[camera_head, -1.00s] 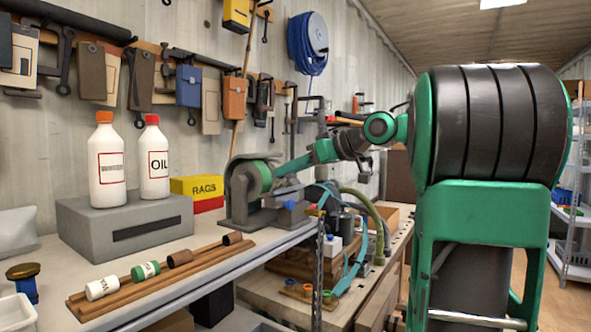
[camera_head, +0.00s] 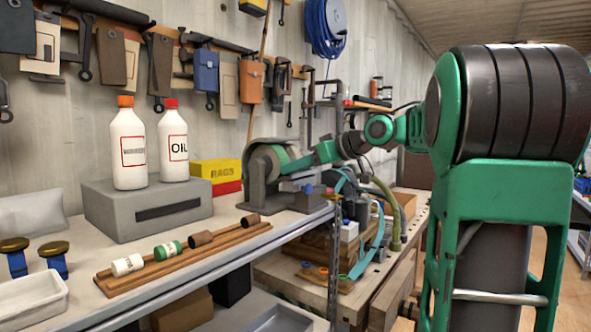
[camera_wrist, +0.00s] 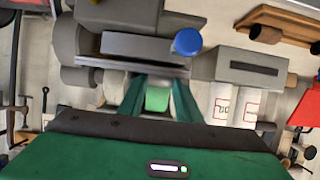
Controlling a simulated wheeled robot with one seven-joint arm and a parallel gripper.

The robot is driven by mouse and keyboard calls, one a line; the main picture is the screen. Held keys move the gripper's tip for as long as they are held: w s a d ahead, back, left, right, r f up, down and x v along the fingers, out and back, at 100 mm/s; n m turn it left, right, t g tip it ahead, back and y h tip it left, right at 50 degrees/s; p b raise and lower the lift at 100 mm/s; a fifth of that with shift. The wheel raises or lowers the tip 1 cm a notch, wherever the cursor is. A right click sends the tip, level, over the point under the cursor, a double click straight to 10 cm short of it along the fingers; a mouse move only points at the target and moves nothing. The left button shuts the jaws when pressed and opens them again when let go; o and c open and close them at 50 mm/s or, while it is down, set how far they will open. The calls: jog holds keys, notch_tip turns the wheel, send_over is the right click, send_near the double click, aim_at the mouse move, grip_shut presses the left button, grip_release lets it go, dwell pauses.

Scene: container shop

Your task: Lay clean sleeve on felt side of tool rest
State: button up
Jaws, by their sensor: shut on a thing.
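I cannot make out a felt side. A wooden rack (camera_head: 190,262) carries a white sleeve (camera_head: 127,265), a green sleeve (camera_head: 167,250) and two brown ones.
A grey box (camera_head: 110,225) bears two white bottles (camera_head: 128,150). A yellow rags box (camera_head: 217,170) stands behind. Brass-topped blue stands (camera_head: 54,258) and a white tray (camera_head: 30,300) are at the left. Tools hang along the wall. Hoses and a second, lower bench (camera_head: 280,270) lie to the right.

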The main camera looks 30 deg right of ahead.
jog(key=o, duration=1.2)
jog(key=shift+w, duration=0.1)
jog(key=v, duration=1)
jog(key=shift+s, duration=0.3)
jog(key=shift+d, duration=0.1)
